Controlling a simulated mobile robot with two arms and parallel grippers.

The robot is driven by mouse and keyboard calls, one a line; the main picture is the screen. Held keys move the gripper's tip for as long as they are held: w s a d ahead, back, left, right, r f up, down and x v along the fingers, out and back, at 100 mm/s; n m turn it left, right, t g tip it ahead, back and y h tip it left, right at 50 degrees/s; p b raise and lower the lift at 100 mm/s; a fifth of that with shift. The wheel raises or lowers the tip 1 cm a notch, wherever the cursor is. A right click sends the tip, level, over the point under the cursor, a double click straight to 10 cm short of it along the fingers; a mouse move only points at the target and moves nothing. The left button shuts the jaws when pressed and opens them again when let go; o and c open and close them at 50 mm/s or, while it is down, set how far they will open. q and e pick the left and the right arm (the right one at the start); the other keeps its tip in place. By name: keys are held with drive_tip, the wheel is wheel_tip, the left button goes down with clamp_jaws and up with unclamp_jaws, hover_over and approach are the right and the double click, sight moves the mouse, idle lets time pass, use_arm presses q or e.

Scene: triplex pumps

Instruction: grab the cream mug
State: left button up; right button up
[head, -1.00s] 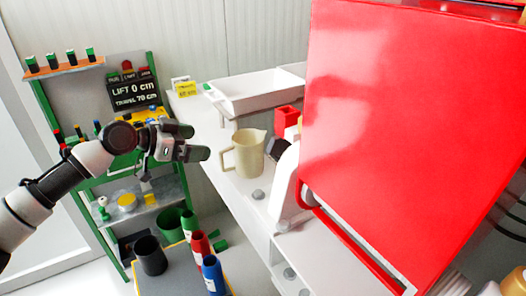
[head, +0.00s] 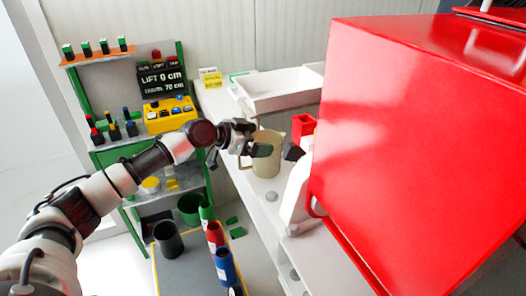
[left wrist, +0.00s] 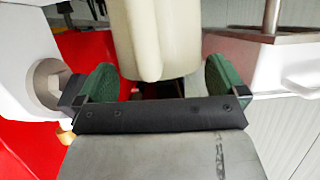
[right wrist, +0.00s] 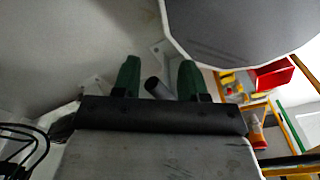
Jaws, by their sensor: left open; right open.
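The cream mug (head: 265,163) stands upright on the white counter (head: 252,199) in the head view, its handle towards the left. My left gripper (head: 240,153) is open at the mug's left side, with one dark green finger overlapping the mug in the picture. In the left wrist view, the mug (left wrist: 155,40) shows just beyond and between the two spread green fingers of my left gripper (left wrist: 160,80). I cannot tell whether they touch it. My right gripper (right wrist: 158,80) is open in the right wrist view, away from the mug, and hidden in the head view.
A large red box (head: 410,140) fills the right side, close to the mug. A small red container (head: 303,126) and a white tray (head: 280,92) are behind the mug. Colored bottles (head: 215,237) stand below the counter's left edge. A green-framed control stand (head: 150,120) is at the left.

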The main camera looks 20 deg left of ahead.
use_arm(q)
drive_tip(key=shift+x, duration=0.75)
drive_tip(key=shift+s, duration=0.1)
drive_tip(key=c, duration=0.9)
drive_tip(key=shift+r, duration=0.1)
